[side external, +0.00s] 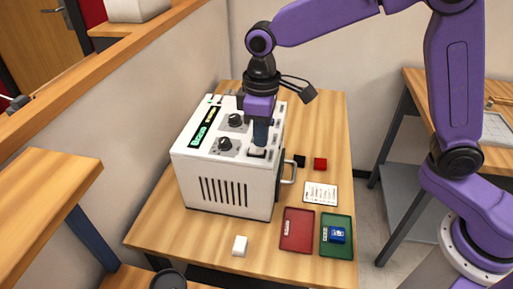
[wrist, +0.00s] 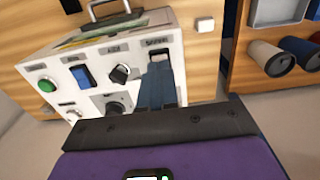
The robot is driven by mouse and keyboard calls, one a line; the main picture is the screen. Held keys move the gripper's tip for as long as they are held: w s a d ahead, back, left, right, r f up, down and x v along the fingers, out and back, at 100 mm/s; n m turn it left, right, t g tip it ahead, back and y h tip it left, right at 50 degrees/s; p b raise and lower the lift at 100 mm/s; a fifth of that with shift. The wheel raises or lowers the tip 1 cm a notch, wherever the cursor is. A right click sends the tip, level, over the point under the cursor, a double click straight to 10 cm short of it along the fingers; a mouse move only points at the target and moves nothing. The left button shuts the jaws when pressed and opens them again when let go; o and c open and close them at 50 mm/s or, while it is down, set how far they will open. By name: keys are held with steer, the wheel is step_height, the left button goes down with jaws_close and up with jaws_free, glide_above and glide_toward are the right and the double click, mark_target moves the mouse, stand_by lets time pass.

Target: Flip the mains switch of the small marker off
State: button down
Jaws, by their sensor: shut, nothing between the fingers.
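The small marker (side external: 225,165) is a white box with knobs, a green-lit display and a slotted front, standing on the wooden table. My gripper (side external: 259,146) is shut and empty, pointing down at the right part of its sloped top panel. The fingertips are at or just above a dark switch (side external: 257,154), which they partly cover; I cannot tell if they touch it or which way it is set. In the wrist view the panel (wrist: 95,90) shows a green button, a blue rocker and black knobs. There my blue fingers (wrist: 159,68) reach a labelled control at the panel's corner; the label is too blurred to read.
A metal handle (side external: 290,171) sticks out on the marker's right side. To its right lie a black block (side external: 300,161), a red block (side external: 320,164) and a white card (side external: 320,188). A red tray (side external: 292,243), a green tray (side external: 336,251) and a white block (side external: 240,246) are in front.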

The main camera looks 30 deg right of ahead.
mark_target(261, 150)
steer(key=shift+f, duration=0.85)
stand_by(0.6)
steer(key=shift+r, duration=3.5)
steer(key=s+d+f+n, duration=0.1)
steer(key=s+d+f, duration=0.2)
steer(key=s+d, duration=0.6)
steer(key=s+d+f+n, duration=0.2)
steer(key=s+d, duration=0.7)
steer(key=s, duration=0.7)
steer(key=shift+d+f+n, duration=0.3)
steer(key=shift+d+f, duration=0.1)
steer(key=shift+f, duration=0.1)
